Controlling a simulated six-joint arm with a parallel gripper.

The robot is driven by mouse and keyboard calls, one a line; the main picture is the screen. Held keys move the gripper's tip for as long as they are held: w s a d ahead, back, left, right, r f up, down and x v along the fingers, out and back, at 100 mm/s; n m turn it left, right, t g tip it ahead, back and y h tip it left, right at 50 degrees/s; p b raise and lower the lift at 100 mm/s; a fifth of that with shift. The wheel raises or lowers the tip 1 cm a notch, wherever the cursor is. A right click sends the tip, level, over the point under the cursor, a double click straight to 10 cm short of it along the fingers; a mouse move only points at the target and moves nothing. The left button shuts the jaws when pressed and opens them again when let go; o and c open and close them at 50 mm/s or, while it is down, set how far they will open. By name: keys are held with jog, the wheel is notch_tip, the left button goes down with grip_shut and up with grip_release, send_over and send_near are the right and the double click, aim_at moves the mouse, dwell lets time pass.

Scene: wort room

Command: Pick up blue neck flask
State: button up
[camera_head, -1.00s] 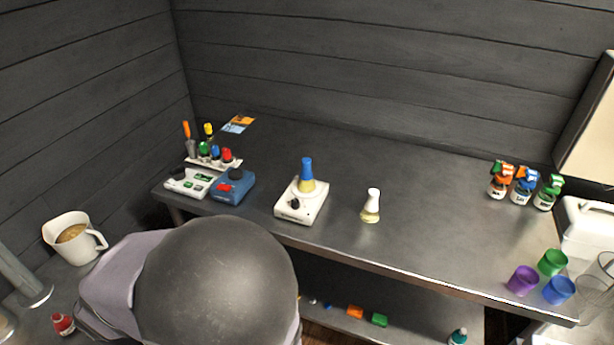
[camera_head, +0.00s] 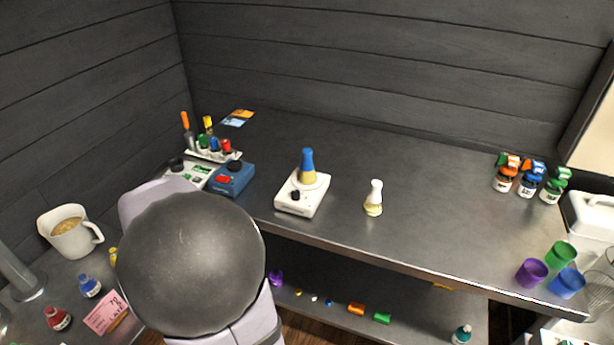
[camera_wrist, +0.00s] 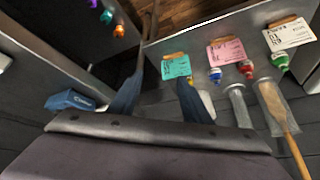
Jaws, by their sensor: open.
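The blue neck flask (camera_head: 307,167) stands upright on a white stirrer plate (camera_head: 303,195) on the long grey bench. Its neck is blue and its lower body pale yellow. A similar flask with a white neck (camera_head: 374,198) stands on the bench to its right. My gripper (camera_wrist: 157,97) shows in the wrist view with its dark fingers apart and nothing between them. It points down over another surface with cards and bottles, away from the blue neck flask. The flask is not visible in the wrist view, and my gripper is hidden in the head view.
A blue device (camera_head: 232,179) and a rack of coloured-top tubes (camera_head: 213,152) stand left of the stirrer. Capped bottles (camera_head: 530,182) and coloured cups (camera_head: 548,270) are at the right. A white jug (camera_head: 70,232) stands at far left.

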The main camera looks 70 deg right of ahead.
jog(key=s+d+r+m+t+h+b, duration=0.1)
jog(key=d+r+m+h+b, duration=0.2)
jog(key=d, duration=1.1)
notch_tip(320, 180, up, 7)
jog(key=m+g+h+b, duration=0.1)
jog(key=m+g+h, duration=0.2)
jog(key=m+h, duration=0.5)
send_over(308, 159)
jog(key=shift+a+n+h, duration=0.4)
jog(key=shift+h, duration=1.1)
jog(key=f, duration=0.4)
jog(key=shift+a, duration=0.25)
jog(key=shift+s+a+f+n+g+h, duration=0.2)
jog(key=shift+a+f+n+g+h, duration=0.1)
jog(key=shift+a+f+g+h, duration=0.25)
jog(key=shift+d+f+p, duration=0.1)
jog(key=shift+p, duration=0.2)
